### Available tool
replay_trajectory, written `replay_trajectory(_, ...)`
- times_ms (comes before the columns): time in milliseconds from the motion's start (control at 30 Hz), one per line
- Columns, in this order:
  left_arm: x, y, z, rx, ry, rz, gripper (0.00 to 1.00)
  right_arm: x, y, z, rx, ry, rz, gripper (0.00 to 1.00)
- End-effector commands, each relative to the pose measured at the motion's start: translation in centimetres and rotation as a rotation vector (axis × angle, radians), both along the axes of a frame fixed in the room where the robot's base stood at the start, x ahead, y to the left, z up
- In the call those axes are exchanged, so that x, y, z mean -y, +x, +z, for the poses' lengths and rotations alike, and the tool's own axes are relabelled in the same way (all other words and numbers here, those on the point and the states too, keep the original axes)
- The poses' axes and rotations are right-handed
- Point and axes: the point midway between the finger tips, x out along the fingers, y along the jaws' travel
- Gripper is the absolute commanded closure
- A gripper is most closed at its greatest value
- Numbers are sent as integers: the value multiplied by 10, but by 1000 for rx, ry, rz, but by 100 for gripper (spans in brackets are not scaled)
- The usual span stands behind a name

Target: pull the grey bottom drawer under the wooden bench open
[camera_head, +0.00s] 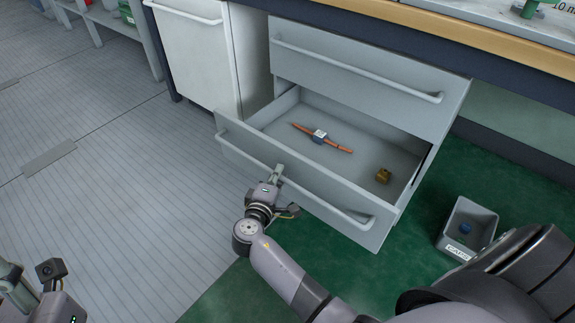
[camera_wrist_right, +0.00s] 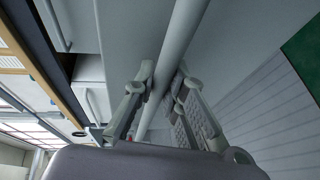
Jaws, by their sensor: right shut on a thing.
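The grey bottom drawer (camera_head: 335,205) under the wooden bench (camera_head: 480,30) stands pulled out, with its inside showing. In it lie an orange-brown rod with a blue and white piece (camera_head: 320,137) and a small brass-coloured block (camera_head: 382,176). My right gripper (camera_head: 277,176) is at the drawer's bar handle (camera_head: 333,207), left of its middle. In the right wrist view the two fingers (camera_wrist_right: 160,85) are on either side of the handle bar (camera_wrist_right: 178,50), shut on it. My left gripper (camera_head: 35,285) is partly in view at the lower left, away from the drawer; its fingertips are not clear.
The upper grey drawer (camera_head: 360,75) is shut. A white cabinet (camera_head: 195,55) stands to the left. A small grey bin (camera_head: 468,228) with a blue thing inside stands on the green floor (camera_head: 220,300) at right.

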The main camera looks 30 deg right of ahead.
Motion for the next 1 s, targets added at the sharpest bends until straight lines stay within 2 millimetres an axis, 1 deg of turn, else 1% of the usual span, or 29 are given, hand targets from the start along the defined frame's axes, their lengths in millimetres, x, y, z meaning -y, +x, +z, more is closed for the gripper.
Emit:
replay_trajectory(100, 0, 0, 1, 3, -2, 0, 60, -11, -5, -1, 0, 3, 0, 100)
replay_trajectory(200, 0, 1, 2, 9, -4, 1, 60, -15, -7, 0, 1, 3, -1, 100)
replay_trajectory(633, 0, 1, 4, 16, -7, 1, 60, -18, -8, 0, 1, 3, -1, 100)
replay_trajectory(667, 0, 1, 4, 15, -7, 1, 60, -18, -8, 0, 1, 3, -1, 87)
replay_trajectory(933, 0, 1, 2, 7, -6, 2, 60, -18, -7, 0, 1, 1, -1, 69)
replay_trajectory(1000, 0, 1, 2, 6, -7, 2, 60, -18, -7, 0, 1, 1, -1, 67)
